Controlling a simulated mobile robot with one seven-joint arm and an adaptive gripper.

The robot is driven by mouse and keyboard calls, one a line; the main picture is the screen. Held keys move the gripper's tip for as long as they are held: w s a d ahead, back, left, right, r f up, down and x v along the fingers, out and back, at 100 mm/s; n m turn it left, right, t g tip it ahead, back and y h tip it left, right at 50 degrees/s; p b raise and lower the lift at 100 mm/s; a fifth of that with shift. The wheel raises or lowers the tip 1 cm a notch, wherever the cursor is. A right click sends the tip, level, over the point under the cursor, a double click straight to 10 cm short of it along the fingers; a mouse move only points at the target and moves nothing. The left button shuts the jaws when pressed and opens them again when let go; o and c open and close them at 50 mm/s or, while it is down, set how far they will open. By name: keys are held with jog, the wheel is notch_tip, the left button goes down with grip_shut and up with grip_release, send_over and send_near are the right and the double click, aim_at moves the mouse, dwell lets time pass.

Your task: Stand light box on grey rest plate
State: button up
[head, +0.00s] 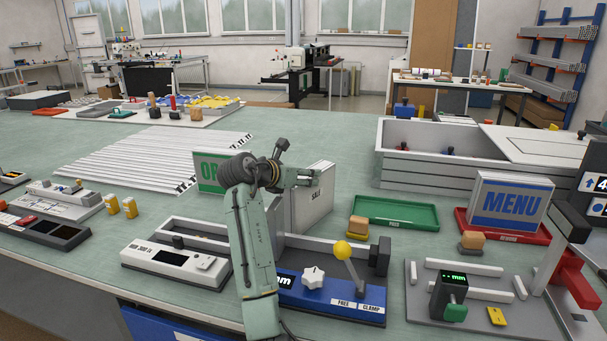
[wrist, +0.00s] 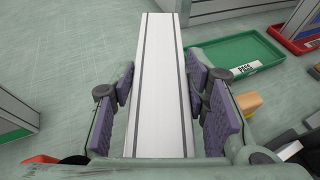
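A light box with a white top edge and dark side lines (wrist: 163,80) runs between the purple finger pads of my gripper (wrist: 162,82). Narrow gaps show beside the pads, so the gripper looks open around it. In the head view my gripper (head: 300,178) is at the upper part of the grey box lettered SALE (head: 318,210), which stands upright behind the blue-fronted clamp fixture. My arm hides part of it. A grey plate with white bars (head: 421,301) lies at the lower right; I cannot tell if it is the rest plate.
A green OPEN box (head: 208,173) stands left of my arm. A green PASS tray (head: 397,225) and a red tray (head: 467,228) with a MENU box (head: 508,205) are to the right. The clamp fixture's yellow-knobbed lever (head: 342,250) rises in front. White strips (head: 140,158) lie at the back left.

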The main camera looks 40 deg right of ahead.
jog(key=o, duration=0.4)
jog(key=shift+r, duration=0.1)
jog(key=b+v, duration=0.4)
jog(key=v, duration=0.8)
jog(key=shift+r, duration=0.2)
jog(key=shift+a, duration=0.1)
